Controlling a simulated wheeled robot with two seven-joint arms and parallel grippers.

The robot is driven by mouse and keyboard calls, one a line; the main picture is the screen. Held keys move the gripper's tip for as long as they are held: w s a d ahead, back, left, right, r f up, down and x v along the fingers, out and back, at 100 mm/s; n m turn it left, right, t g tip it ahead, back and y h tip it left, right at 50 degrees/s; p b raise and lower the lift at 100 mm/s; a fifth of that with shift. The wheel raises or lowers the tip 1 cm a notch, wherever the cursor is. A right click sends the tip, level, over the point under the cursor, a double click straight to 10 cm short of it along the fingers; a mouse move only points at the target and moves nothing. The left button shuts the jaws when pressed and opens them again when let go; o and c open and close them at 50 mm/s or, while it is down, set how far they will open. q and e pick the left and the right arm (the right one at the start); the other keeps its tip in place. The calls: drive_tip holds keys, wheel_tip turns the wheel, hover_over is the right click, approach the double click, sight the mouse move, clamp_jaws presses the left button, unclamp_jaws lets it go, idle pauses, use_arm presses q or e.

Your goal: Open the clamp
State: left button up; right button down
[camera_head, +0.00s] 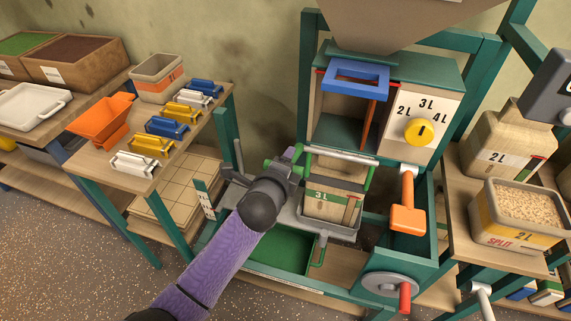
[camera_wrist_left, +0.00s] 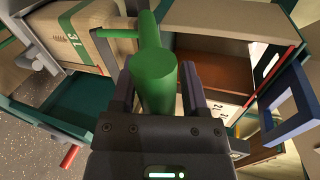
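The clamp is a metal frame with green handles (camera_head: 367,178) around the top of a brown bag marked 3L (camera_head: 333,199), below the dispenser. In the left wrist view the bag (camera_wrist_left: 92,35) is at the upper left. My left gripper (camera_head: 292,166) is at the clamp's left green handle. In the left wrist view this green handle (camera_wrist_left: 157,75) fills the space between the two dark fingers, which look shut on it. In the head view my wrist hides part of the handle. My right gripper is not in view.
The teal dispenser frame has a blue slide (camera_head: 356,75), a yellow dial (camera_head: 419,131), an orange lever (camera_head: 407,207) and a hand crank (camera_head: 392,285). A table with an orange hopper (camera_head: 102,122) and several coloured clips stands left. A grain bucket (camera_head: 515,213) stands right.

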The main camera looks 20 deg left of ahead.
use_arm(q)
drive_tip(key=shift+o, duration=1.2)
drive_tip(key=shift+w+r, duration=0.1)
drive_tip(key=shift+o, duration=0.3)
drive_tip(key=p+v, duration=0.3)
drive_tip(key=v, duration=0.7)
